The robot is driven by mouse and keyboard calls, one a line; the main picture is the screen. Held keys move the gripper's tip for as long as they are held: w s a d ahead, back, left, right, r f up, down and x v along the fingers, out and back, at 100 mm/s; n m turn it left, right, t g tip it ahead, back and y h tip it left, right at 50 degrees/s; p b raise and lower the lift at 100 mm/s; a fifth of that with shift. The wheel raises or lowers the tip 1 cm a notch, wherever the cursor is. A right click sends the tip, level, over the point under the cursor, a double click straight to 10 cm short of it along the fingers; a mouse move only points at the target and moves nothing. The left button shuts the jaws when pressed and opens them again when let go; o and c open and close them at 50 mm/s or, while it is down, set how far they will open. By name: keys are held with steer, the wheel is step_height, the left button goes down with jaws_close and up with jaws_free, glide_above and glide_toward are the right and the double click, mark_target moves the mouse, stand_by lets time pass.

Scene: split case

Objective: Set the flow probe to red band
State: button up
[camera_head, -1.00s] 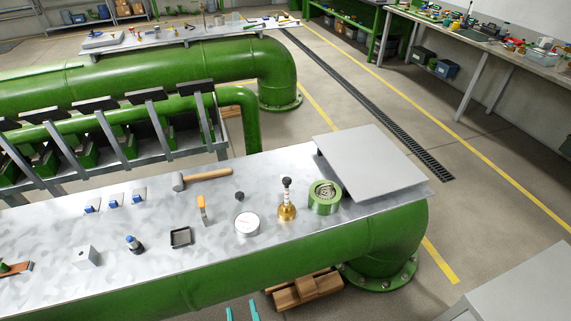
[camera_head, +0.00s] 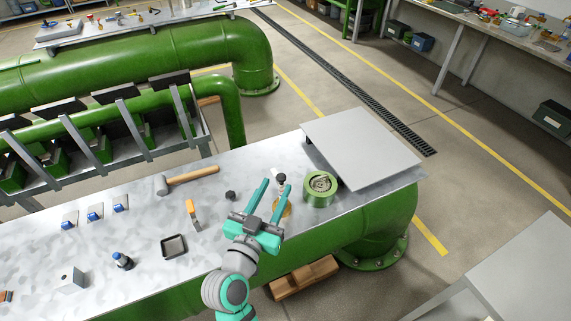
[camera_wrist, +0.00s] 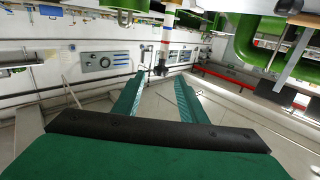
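The flow probe (camera_head: 284,208) stands upright on the metal bench top, with a brass base, a thin pale stem and a black knob (camera_head: 281,178) on top. My gripper (camera_head: 275,185) is open, its two teal fingers reaching toward the probe and covering part of its stem and base. No contact between the fingers and the probe is visible.
A green round fitting (camera_head: 320,188) stands close right of the probe, beside a raised grey plate (camera_head: 362,150). A small black knob (camera_head: 231,195), an orange-handled tool (camera_head: 192,212), a hammer (camera_head: 190,180) and a black tray (camera_head: 174,246) lie to the left.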

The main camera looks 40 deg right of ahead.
steer(key=x, duration=0.9)
steer(key=shift+w+d, duration=0.2)
steer(key=shift+c, duration=0.7)
